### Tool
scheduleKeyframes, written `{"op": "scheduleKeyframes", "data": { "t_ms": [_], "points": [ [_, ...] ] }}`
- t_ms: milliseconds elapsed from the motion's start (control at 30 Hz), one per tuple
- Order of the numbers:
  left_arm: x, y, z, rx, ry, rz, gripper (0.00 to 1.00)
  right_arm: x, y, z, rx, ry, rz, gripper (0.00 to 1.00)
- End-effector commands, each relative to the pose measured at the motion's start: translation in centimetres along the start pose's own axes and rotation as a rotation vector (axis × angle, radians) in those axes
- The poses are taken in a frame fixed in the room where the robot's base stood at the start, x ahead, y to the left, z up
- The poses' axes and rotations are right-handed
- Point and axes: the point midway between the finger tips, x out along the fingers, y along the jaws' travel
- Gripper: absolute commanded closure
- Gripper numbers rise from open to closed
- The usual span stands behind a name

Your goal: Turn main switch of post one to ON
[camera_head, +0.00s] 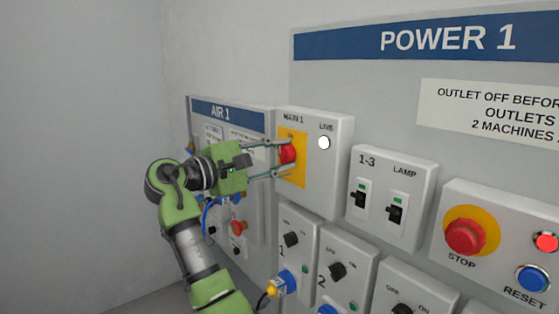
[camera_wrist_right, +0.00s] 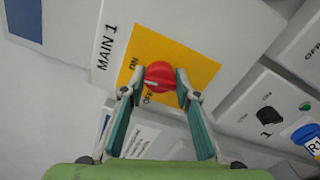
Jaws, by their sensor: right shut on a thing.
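The main switch (camera_head: 288,152) is a red rotary knob on a yellow plate, on the grey box labelled MAIN 1 (camera_head: 320,180) under the POWER 1 sign. My right gripper (camera_head: 285,157) reaches it from the left with a finger above and a finger below. In the right wrist view, the red knob (camera_wrist_right: 160,76) sits between the two fingertips of the gripper (camera_wrist_right: 156,88), which is shut on it. ON and OFF are printed on the yellow plate (camera_wrist_right: 190,60). Part of the plate is hidden by the fingers. My left gripper is not in view.
A white LIVE lamp (camera_head: 324,143) is on the same box. The AIR 1 panel (camera_head: 231,112) is behind my right arm. Lamp switches (camera_head: 379,201), a red STOP button (camera_head: 465,236) and a blue RESET button (camera_head: 532,278) are to the right. Outlet boxes (camera_head: 337,271) stand below.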

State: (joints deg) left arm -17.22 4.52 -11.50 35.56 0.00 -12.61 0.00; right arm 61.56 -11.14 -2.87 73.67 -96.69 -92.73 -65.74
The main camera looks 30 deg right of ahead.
Motion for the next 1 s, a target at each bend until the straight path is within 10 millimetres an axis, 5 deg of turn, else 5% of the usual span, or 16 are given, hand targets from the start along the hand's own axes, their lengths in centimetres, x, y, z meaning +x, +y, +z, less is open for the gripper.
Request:
{"op": "scheduleKeyframes", "data": {
  "t_ms": [833, 867, 900, 1000],
  "points": [
    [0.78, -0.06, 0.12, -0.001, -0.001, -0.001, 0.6, 0.08, 0.18, 0.06, 0.143, 0.0, 0.003, 0.92],
    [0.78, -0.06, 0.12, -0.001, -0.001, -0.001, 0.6, 0.08, 0.18, 0.07, 0.143, 0.0, 0.003, 0.68],
    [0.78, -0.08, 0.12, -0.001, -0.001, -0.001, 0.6, 0.08, 0.19, 0.06, 0.142, 0.0, 0.003, 0.58],
    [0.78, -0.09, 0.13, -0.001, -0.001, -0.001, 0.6, 0.07, 0.11, 0.05, 0.141, 0.0, 0.001, 0.55]
  ]
}}
